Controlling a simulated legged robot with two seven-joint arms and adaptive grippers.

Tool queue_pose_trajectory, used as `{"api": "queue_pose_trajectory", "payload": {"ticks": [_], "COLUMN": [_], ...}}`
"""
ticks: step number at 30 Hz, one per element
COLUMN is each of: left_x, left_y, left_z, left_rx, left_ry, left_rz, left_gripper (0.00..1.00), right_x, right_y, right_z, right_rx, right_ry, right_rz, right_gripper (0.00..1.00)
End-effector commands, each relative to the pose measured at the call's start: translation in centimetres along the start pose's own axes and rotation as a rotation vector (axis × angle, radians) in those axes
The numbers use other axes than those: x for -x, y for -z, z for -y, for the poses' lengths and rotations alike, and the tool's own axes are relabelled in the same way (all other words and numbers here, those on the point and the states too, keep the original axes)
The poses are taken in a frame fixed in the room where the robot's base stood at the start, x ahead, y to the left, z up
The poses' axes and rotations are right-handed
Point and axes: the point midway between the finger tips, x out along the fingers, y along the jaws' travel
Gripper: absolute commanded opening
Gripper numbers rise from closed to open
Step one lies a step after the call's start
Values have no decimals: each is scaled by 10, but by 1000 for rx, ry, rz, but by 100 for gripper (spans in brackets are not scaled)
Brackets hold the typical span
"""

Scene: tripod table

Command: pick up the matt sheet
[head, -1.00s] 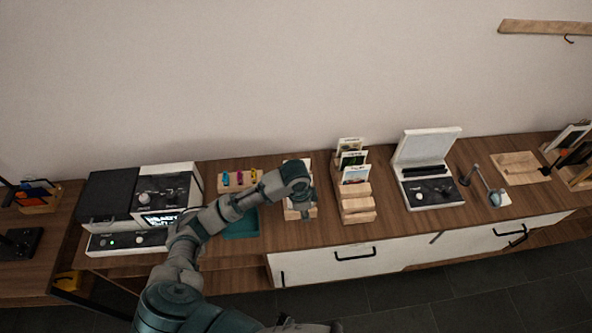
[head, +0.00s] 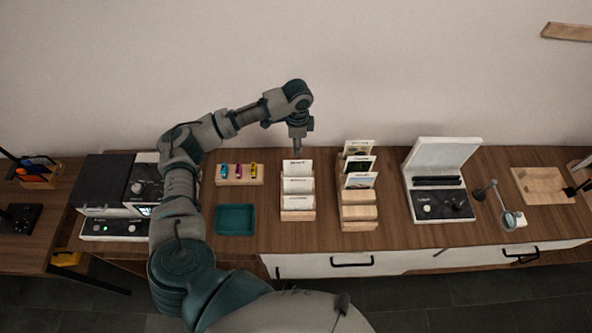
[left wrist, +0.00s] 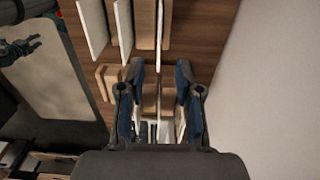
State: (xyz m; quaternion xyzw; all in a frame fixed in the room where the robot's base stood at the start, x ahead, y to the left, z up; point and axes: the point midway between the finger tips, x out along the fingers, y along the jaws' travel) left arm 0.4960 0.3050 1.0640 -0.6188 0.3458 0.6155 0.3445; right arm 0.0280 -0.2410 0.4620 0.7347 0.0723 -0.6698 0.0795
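Three white sheets stand one behind another in a wooden stepped rack (head: 298,215) in the middle of the table. Their labels are too small to read surely; the rearmost sheet (head: 297,167) seems to be the matt sheet. My left gripper (head: 297,150) points down just above and behind the rearmost sheet's top edge. In the left wrist view my left gripper (left wrist: 160,68) is open, its two blue-grey fingers apart. A thin pale sheet edge (left wrist: 160,18) lines up with the gap between them. I cannot tell whether they touch it. My right gripper is not in view.
A card rack (head: 358,212) stands close on the right, an open white case (head: 440,155) beyond it. A teal tray (head: 235,220) and a wooden holder with coloured pieces (head: 240,182) are on the left. The wall is close behind.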

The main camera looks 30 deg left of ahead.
Motion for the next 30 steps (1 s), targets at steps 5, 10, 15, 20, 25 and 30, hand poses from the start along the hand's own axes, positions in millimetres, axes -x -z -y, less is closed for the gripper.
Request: {"api": "queue_pose_trajectory", "payload": {"ticks": [5,10,15,20,25,30], "left_x": [-31,-42,-66,-89,-94,-93], "left_y": [2,-1,-6,-6,-6,-5], "left_z": [-1,-2,-3,-2,-3,-4], "left_rx": [-1,-1,1,0,-1,-1], "left_ry": [0,3,0,0,2,3], "left_rz": [0,-2,0,-1,-2,-1], "left_gripper": [34,34,34,34,34,22], "right_x": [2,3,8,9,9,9], "right_y": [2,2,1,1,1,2], "right_z": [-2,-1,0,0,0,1], "right_rx": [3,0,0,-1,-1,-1], "right_ry": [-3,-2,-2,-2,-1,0], "right_rz": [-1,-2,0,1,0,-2], "right_gripper": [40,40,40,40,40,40]}}
